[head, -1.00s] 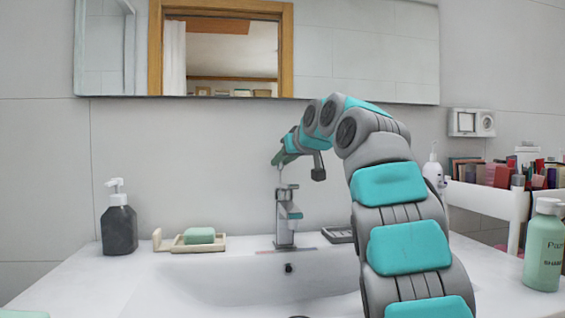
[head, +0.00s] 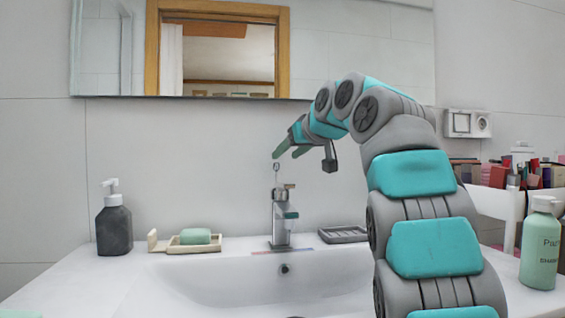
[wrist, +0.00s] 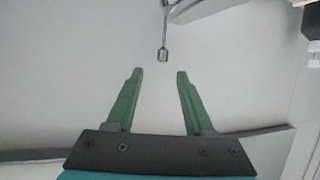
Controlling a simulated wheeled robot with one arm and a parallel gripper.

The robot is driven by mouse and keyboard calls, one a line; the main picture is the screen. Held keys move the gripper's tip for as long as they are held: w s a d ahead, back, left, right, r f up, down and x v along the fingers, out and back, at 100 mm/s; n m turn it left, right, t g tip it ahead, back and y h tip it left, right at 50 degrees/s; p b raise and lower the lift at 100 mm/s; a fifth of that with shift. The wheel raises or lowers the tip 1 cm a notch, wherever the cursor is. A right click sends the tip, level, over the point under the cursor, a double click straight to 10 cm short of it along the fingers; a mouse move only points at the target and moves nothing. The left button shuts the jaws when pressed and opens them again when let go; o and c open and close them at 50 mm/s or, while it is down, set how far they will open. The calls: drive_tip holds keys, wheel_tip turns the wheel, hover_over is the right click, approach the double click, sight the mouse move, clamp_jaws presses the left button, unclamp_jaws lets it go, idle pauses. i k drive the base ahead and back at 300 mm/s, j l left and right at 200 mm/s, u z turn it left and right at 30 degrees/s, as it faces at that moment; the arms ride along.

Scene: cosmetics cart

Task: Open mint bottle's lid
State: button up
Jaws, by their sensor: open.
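The mint bottle (head: 541,248) stands upright on the counter at the far right of the head view, with a pale cap (head: 545,205) on top. My gripper (head: 285,152) is in the air above the faucet, well to the left of the bottle. In the wrist view my gripper (wrist: 158,75) shows two green fingers spread apart with nothing between them. The bottle cannot be made out in the wrist view.
A sink (head: 230,285) with a faucet (head: 283,215) lies below my gripper. A dark soap dispenser (head: 114,228) and a tray (head: 170,247) with green soap (head: 195,236) stand at left. A cart (head: 490,203) with crowded cosmetics is at right. A mirror (head: 350,50) hangs behind.

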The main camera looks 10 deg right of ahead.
sight(542, 199)
drive_tip(key=k, duration=1)
